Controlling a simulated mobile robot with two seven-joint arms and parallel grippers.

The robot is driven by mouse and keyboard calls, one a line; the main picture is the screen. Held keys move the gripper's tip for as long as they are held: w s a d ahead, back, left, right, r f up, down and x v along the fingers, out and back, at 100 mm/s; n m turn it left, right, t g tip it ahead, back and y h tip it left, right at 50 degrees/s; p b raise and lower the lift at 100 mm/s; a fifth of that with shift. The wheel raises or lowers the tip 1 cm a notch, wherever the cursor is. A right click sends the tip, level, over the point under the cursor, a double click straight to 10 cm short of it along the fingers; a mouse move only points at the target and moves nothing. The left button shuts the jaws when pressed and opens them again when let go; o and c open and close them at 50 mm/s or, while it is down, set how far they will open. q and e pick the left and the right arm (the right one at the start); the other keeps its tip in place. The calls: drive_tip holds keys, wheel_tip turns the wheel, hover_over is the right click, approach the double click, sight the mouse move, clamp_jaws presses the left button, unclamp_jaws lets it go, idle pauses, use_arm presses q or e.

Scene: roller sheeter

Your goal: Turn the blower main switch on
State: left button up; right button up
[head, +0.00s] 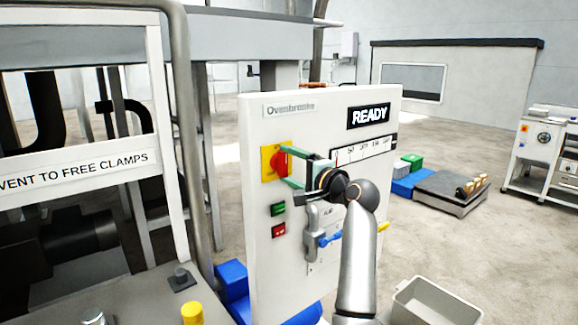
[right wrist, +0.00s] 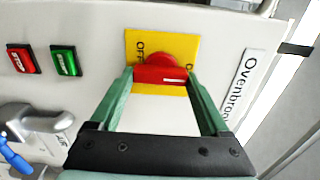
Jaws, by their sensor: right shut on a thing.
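The blower main switch is a red rotary knob (head: 279,161) on a yellow plate (head: 267,168) at the upper left of the white panel. In the right wrist view the red knob (right wrist: 161,70) sits on the yellow plate (right wrist: 190,47), with part of the lettering "OFF" readable at its left. My right gripper (head: 287,166) reaches the panel from the right. Its green fingers (right wrist: 160,78) are shut on the knob, one at each end of its bar. The left gripper is not in view.
The white panel (head: 342,105) has a "READY" display (head: 368,116), a green button (head: 278,209) and a red button (head: 279,230) below the switch, and a blue-handled valve (head: 330,239). A guard frame (head: 80,178) stands at left. A grey bin (head: 436,303) is at lower right.

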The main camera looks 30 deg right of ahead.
drive_tip(key=o, duration=1.2)
drive_tip(key=s+b, duration=0.1)
drive_tip(key=s, duration=0.7)
drive_tip(key=s+d+b, duration=0.1)
drive_tip(key=s, duration=0.3)
drive_tip(key=shift+s+b, duration=0.25)
drive_tip(key=shift+b, duration=0.05)
